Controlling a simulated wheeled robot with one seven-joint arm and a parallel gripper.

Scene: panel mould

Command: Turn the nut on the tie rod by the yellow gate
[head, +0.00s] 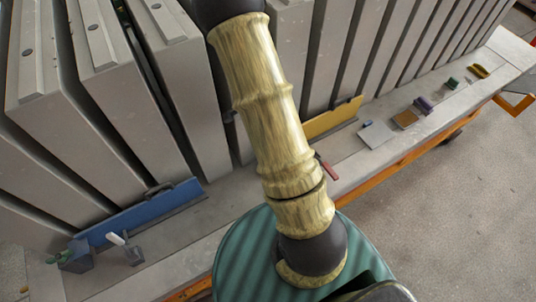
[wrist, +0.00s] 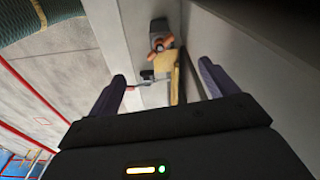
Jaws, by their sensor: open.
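The yellow gate (head: 331,119) stands at the foot of the grey panels in the head view, partly hidden behind my arm. In the wrist view a yellow piece (wrist: 160,66), apparently the same gate, lies between my fingers. Just beyond it is a small copper-coloured part (wrist: 163,42) by a grey block, perhaps the nut; I cannot tell for sure. The tie rod is not clearly made out. My gripper (wrist: 162,70) is open, with two dark purple fingers apart and nothing held. The gripper is outside the head view.
A blue gate (head: 140,212) stands at the left panels. A red-handled tool (head: 327,168) lies on the ledge right of my arm. Floor is clear at right.

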